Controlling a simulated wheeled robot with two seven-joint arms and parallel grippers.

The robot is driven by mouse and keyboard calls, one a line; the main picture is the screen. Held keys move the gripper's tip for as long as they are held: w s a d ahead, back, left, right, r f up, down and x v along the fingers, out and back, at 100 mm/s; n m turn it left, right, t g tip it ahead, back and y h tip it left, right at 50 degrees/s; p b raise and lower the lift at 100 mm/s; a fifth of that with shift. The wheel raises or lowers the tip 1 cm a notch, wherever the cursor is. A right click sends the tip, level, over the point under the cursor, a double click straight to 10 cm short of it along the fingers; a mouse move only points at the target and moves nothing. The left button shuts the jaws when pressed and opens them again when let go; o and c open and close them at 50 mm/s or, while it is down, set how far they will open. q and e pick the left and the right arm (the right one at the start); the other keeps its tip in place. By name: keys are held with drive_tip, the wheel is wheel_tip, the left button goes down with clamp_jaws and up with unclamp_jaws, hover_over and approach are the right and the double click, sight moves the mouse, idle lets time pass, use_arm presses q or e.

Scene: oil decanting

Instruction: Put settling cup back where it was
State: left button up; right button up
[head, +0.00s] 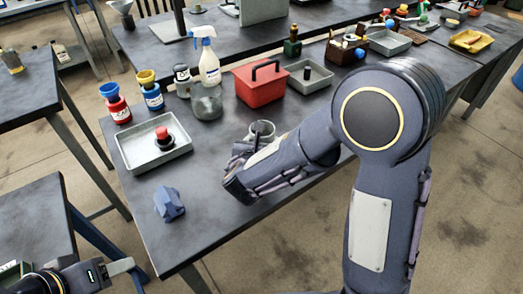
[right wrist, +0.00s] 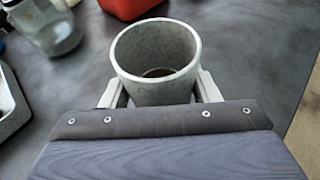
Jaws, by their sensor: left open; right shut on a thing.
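The settling cup (right wrist: 155,60) is a grey, speckled, open-topped cup with some dark content or shading at its bottom. In the right wrist view it stands between the two pale fingers of my right gripper (right wrist: 160,90), which is shut on it. In the head view the cup (head: 262,129) shows only its upper part, beyond my right gripper (head: 250,148), over the dark table. My forearm hides its lower part, and I cannot tell whether its base touches the table. My left gripper (head: 120,268) is open and empty at the lower left, away from the cup.
A grey tray (head: 126,152) holding a red-topped dark item (head: 163,136) is to the left. A blue faceted block (head: 169,204) lies in front of it. A glass jar (head: 207,103), a spray bottle (head: 207,62) and a red toolbox (head: 262,84) stand behind. Bare tabletop surrounds the cup.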

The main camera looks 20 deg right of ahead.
drive_tip(key=shift+w+f, duration=0.3)
drive_tip(key=shift+f, duration=1.6)
drive_tip(key=shift+f+b, duration=0.2)
drive_tip(key=shift+b, duration=0.25)
drive_tip(key=o, duration=1.2)
drive_tip(key=shift+r, duration=0.1)
